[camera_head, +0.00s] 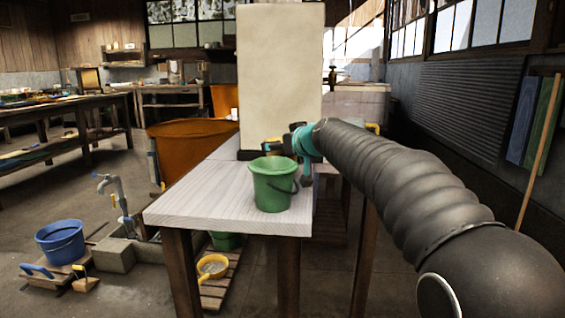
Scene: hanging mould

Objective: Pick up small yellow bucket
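A small yellow bucket-like vessel (213,266) with a short handle sits on a low slatted wooden rack under the pale table. It is the clearest yellow vessel in view. My gripper (269,146) is above the table, behind the green bucket and in front of the tall pale slab, well above and to the right of the yellow vessel. A small yellow patch shows at the gripper's end; I cannot tell whether it is part of the gripper or something else. The fingers are too small and partly hidden to show whether they are open or shut.
A green bucket (272,185) stands on the pale table (190,207). A tall pale slab (280,70) rises behind. A large orange tub (190,145) is left of the table. A blue bucket (60,243) and tap (112,190) stand farther left.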

